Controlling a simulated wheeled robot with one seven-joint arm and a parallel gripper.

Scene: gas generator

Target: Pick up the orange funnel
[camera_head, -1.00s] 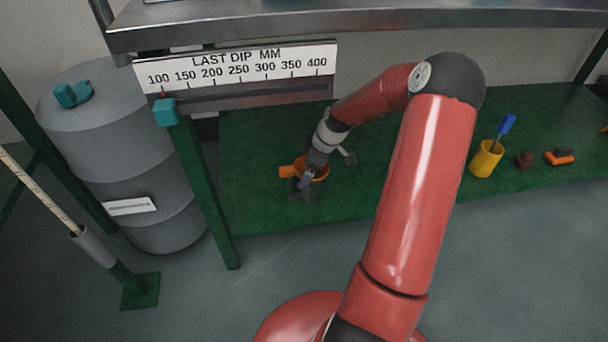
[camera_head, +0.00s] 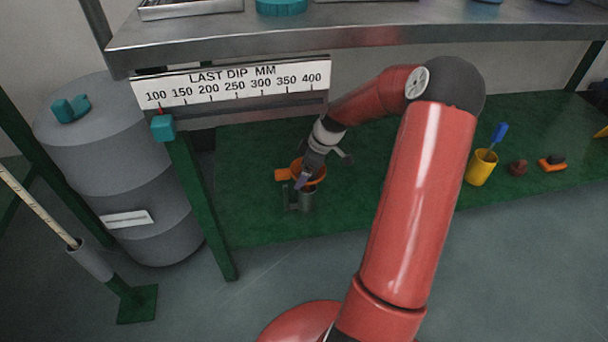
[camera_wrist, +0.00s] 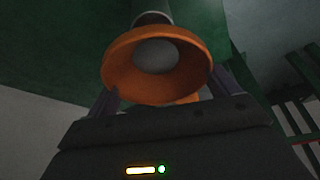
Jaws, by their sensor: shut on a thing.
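The orange funnel (camera_head: 309,170) is over the green lower shelf in the head view, with an orange tab sticking out to its left. It sits at or just above a small grey cylindrical holder (camera_head: 300,199); I cannot tell whether they touch. My gripper (camera_head: 303,181) is at the funnel, partly covering it. In the wrist view the funnel (camera_wrist: 122,77) shows its wide orange mouth, with a pale round area inside. My gripper (camera_wrist: 168,98) is shut on the funnel, one finger at each side of its rim. The exact contact is dark.
The steel upper shelf (camera_head: 400,35) overhangs the green lower shelf (camera_head: 260,215). A scale board (camera_head: 235,83) hangs from its front edge near a green post (camera_head: 203,200). A grey drum (camera_head: 120,165) stands left. A yellow cup (camera_head: 481,168) and small items are at right.

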